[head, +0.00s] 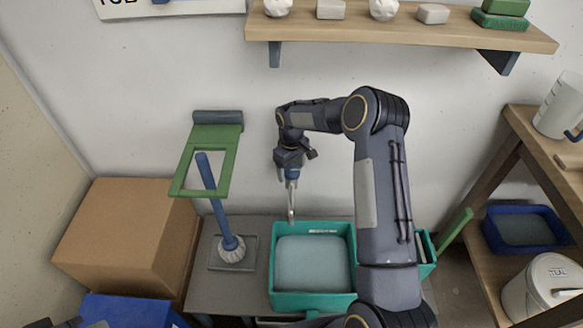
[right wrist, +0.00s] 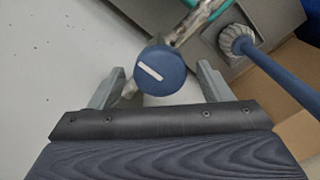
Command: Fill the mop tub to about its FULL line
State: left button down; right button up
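The teal mop tub (head: 312,300) stands on a grey stand below the wall tap and holds grey-blue liquid (head: 312,258). A small pale label is on its far rim, too small to read. The tap's metal spout (head: 291,208) points down near the tub's far left corner; I cannot make out a stream. My right gripper (head: 291,172) is at the tap. In the right wrist view the round blue tap knob (right wrist: 161,70), with a white line, lies between the open fingers, with a gap on each side. At the bottom left edge, dark tips (head: 72,322) may be my left gripper.
A blue-handled mop (head: 216,210) stands left of the tub, with a green frame (head: 232,165) behind it. A cardboard box (head: 130,235) and a blue container (head: 125,310) are further left. A wooden shelf (head: 400,32) hangs above; a rack (head: 500,170) stands right.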

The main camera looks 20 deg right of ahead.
aim_at(292, 170)
notch_tip(292, 170, up, 7)
jog(key=shift+r, duration=0.4)
jog(key=shift+s, duration=0.1)
dwell(0.5)
